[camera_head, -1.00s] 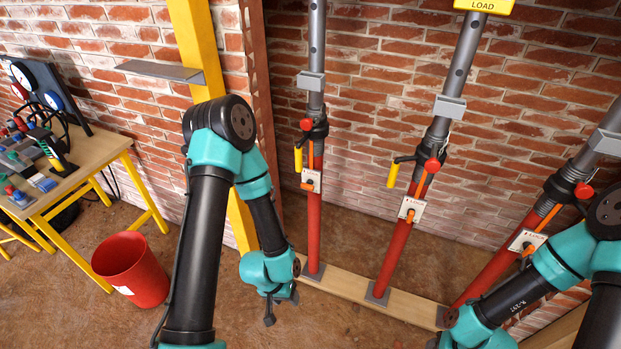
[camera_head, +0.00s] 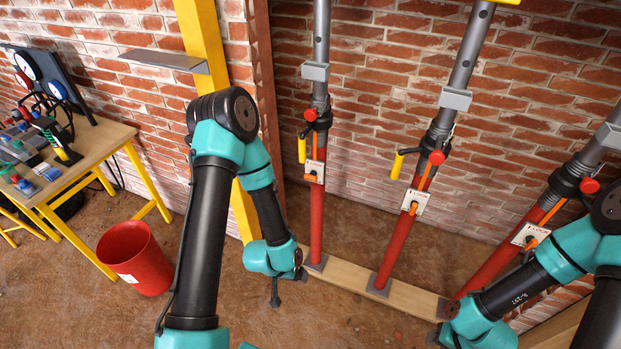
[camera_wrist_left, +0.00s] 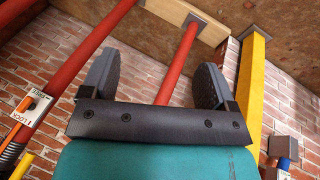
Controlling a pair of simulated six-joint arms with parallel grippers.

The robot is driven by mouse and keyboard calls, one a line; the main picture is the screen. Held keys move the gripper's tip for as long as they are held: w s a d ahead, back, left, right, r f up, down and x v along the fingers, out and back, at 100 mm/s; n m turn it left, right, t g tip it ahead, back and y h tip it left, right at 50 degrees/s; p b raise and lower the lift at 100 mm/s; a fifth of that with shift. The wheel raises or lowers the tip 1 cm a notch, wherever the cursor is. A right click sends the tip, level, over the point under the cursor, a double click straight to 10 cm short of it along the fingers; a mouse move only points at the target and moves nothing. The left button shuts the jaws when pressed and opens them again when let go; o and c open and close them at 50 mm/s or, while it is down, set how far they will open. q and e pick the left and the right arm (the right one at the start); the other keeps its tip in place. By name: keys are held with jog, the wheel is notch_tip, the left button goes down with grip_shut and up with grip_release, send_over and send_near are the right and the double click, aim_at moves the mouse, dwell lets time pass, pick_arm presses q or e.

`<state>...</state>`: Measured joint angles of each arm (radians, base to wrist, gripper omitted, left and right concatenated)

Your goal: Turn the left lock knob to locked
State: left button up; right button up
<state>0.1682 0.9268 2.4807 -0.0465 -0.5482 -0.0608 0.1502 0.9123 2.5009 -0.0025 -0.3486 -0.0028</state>
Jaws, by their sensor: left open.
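The left lock knob (camera_head: 312,177) is a small orange handle on a white plate on the leftmost red prop (camera_head: 317,222). It is too small to read its setting. My left gripper (camera_head: 275,292) hangs below and left of it, apart from it, pointing down. In the left wrist view its two dark fingers (camera_wrist_left: 152,78) are spread and empty, with a red prop (camera_wrist_left: 178,62) behind the gap. A LOCK plate with an orange knob (camera_wrist_left: 37,101) shows at that view's left, on another prop. My right arm is at the lower right; its gripper is mostly hidden.
Two more props with orange lock knobs (camera_head: 411,204) (camera_head: 532,238) stand to the right on a wooden sill (camera_head: 345,280). A yellow post (camera_head: 203,75) with a grey shelf (camera_head: 160,61), a red bucket (camera_head: 134,259) and a cluttered workbench (camera_head: 98,143) are at left.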

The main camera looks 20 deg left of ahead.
aim_at(310, 179)
pick_arm(q)
jog(key=w+a+r+t+y, duration=0.1)
jog(key=w+a+r+t, duration=0.2)
jog(key=w+r+t, duration=0.2)
jog(key=w+a+r+m+t+y, duration=0.1)
jog(key=w+a+r+t, duration=0.3)
jog(key=w+t, duration=0.5)
jog(key=shift+w+a+r+m+t+y, duration=0.3)
jog(key=shift+w+r+y, duration=0.4)
jog(key=shift+w, duration=0.4)
jog(key=shift+w, duration=0.1)
jog(key=w, duration=1.1)
jog(key=w+d, duration=0.1)
jog(key=w, duration=0.5)
jog(key=shift+w, duration=0.1)
jog(key=c, duration=0.9)
